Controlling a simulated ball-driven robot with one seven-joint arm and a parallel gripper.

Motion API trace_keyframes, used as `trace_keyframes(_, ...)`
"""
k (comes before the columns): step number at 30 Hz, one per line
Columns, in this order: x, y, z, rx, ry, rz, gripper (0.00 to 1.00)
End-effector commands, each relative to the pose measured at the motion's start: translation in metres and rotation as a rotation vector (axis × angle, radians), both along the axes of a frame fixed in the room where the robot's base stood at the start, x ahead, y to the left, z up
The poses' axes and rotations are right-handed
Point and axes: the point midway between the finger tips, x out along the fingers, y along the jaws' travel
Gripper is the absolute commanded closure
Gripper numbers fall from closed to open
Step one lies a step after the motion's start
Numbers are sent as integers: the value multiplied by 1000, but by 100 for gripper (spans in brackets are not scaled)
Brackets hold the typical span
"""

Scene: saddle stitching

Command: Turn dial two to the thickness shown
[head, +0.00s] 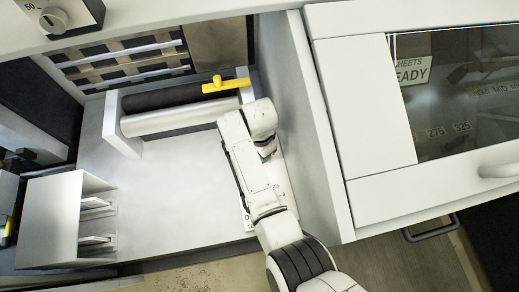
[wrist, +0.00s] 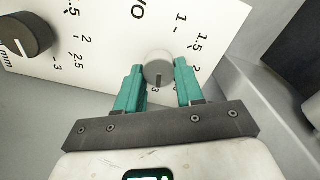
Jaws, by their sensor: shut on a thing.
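In the wrist view a light grey round dial (wrist: 158,67) with a pointer line sits on a white panel. Printed letters ending in "O" stand beside it. My gripper (wrist: 158,85) is shut on this dial, one teal finger on each side. Scale marks "1", "1.5" and "2" show to its right. The pointer line faces down in the picture, toward my gripper, and the marks there are partly hidden by the fingers. I cannot make out a thickness reading.
A dark dial (wrist: 28,35) with a mm scale stands at the left of the wrist view. The head view shows rollers (head: 165,117), a yellow handle (head: 224,84), a white side wall (head: 308,125) right of my arm, and a window (head: 455,90) with a partly readable "READY" sign.

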Motion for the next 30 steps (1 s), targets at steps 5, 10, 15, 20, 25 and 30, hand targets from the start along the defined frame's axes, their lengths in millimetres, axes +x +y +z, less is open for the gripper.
trace_keyframes(5, 1, 0, 1, 0, -4, -35, 94)
trace_keyframes(10, 1, 0, 1, 0, -4, -45, 94)
trace_keyframes(15, 2, 0, 1, 1, -5, -44, 94)
trace_keyframes(20, 2, 0, 1, 0, -6, -44, 59)
trace_keyframes(25, 1, 0, 1, 0, -3, -43, 43)
trace_keyframes(30, 0, 0, 0, 0, -1, -43, 37)
